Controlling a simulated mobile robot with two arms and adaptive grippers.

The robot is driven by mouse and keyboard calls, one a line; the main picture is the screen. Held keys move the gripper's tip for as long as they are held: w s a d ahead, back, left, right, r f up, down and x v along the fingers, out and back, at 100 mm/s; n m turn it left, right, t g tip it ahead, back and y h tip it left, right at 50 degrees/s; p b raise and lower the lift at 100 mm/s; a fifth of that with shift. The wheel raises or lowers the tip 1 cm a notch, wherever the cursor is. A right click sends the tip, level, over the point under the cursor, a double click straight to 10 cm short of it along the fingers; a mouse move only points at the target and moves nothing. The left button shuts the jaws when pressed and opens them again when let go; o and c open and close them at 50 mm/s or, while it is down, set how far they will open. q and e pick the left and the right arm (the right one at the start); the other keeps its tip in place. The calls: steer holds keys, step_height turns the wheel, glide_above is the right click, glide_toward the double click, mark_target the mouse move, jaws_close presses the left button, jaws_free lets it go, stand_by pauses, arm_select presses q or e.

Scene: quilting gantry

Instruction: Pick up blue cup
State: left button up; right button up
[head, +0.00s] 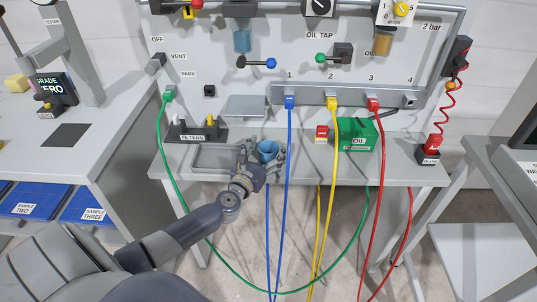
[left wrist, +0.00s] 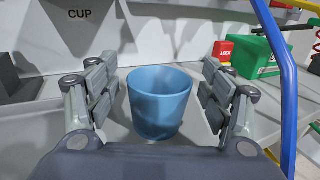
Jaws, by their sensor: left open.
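The blue cup (head: 267,151) stands upright on the grey bench in the head view, at the right end of a shallow tray. In the left wrist view the blue cup (left wrist: 160,103) sits between the two fingers, with a visible gap on each side. My left gripper (head: 264,160) reaches it from the front. The left gripper (left wrist: 158,95) is open around the cup and not closed on it. The cup's lower front is partly hidden by the gripper in the head view. My right gripper is not in view.
A blue hose (head: 289,150) hangs just right of the cup; it also shows in the left wrist view (left wrist: 284,70). A green OIL box (head: 357,134) and a red lock block (head: 321,133) stand further right. A FILTERS holder (head: 197,132) stands behind left. The grey tray (head: 205,171) is empty.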

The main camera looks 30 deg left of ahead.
arm_select(q)
steer(key=shift+w, duration=0.55)
steer(key=shift+c, duration=0.6)
steer(key=c, duration=1)
